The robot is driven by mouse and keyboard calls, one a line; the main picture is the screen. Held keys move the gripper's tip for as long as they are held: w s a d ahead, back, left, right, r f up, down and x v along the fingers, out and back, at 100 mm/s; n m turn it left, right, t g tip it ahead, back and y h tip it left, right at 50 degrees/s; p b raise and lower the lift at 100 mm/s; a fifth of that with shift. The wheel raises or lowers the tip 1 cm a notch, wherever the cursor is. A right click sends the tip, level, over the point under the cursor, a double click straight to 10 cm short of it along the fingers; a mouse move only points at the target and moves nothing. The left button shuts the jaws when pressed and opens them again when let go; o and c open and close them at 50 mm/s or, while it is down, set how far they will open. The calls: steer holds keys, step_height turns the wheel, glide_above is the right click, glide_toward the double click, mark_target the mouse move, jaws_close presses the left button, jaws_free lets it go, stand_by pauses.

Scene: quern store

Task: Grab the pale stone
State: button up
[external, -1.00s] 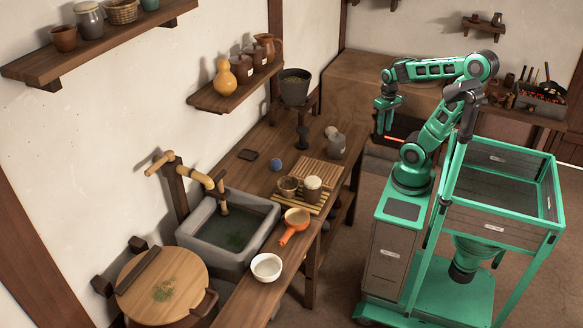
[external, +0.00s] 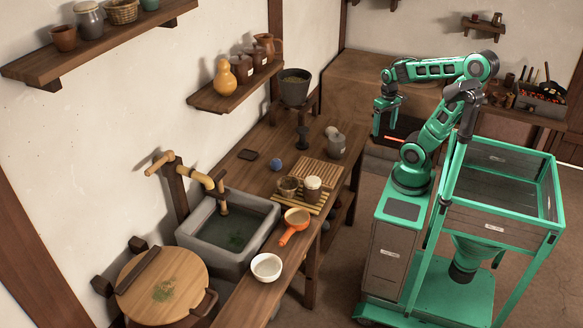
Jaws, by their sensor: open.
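A small pale grey rounded thing (external: 331,132), which may be the pale stone, shows at the far end of the wooden counter (external: 258,141). My gripper (external: 386,124) is open and empty. It points down in the air to the right of the counter, apart from the grey thing and the vessel.
Floor shows between my base and the counter.

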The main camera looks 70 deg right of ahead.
steer(key=n+t+y, duration=0.3)
steer(key=n+y, duration=0.5)
steer(key=n, duration=0.6)
glide_above(334, 130)
steer(key=s+d, duration=0.3)
steer(key=s, duration=0.1)
step_height(334, 130, down, 12)
steer(key=d+f+n+t+y, duration=0.1)
steer(key=d, duration=0.1)
steer(key=d+f+n+t, duration=0.1)
steer(key=d, duration=0.1)
steer(key=d+f+n+t+y, duration=0.1)
steer(key=d+f+t, duration=0.1)
steer(key=shift+s+d+f+y, duration=0.1)
steer(key=shift+s+d+y, duration=0.1)
steer(key=shift+d+y, duration=0.15)
steer(key=shift+s+d+f+n, duration=0.2)
steer(key=shift+s+d+n, duration=0.1)
steer(key=shift+d, duration=0.25)
steer(key=shift+t, duration=0.4)
steer(key=x, duration=0.5)
steer(key=shift+w+a, duration=0.1)
steer(key=shift+a, duration=0.05)
steer(key=shift+r+x, duration=0.15)
steer(key=shift+x, duration=1.2)
steer(key=shift+r+x, duration=0.15)
steer(key=shift+x, duration=1.2)
steer(key=shift+a, duration=0.15)
steer(key=c, duration=1.4)
